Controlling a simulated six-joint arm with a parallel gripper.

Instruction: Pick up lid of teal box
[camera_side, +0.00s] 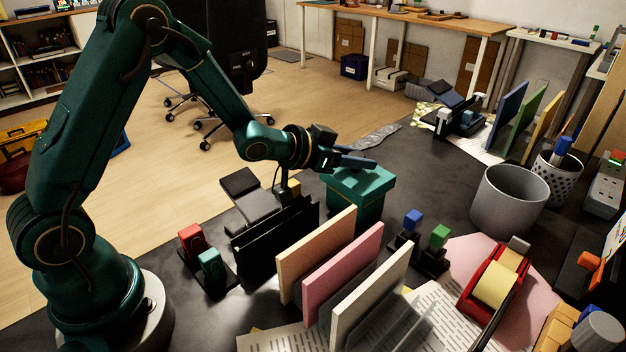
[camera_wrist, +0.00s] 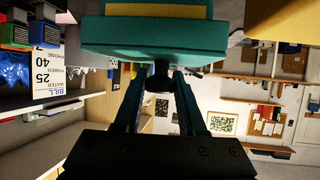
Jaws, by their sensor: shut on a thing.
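The teal box (camera_side: 352,213) stands on the dark desk, upright, with its wider teal lid (camera_side: 372,183) on top. No gap shows between lid and box in the side view. In the wrist view the lid (camera_wrist: 150,42) fills the upper middle, and its dark knob (camera_wrist: 158,80) sits between my fingertips. My gripper (camera_side: 362,162) lies nearly level just above the lid in the side view. Its fingers also show in the wrist view (camera_wrist: 159,84), closed on the knob from both sides. The knob is hidden in the side view.
Black upright dividers (camera_side: 275,240) and peach (camera_side: 316,255), pink (camera_side: 343,275) and white (camera_side: 370,300) panels stand in front of the box. Small blue (camera_side: 413,219) and green (camera_side: 439,236) blocks stand to its right. A grey bin (camera_side: 508,200) is farther right.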

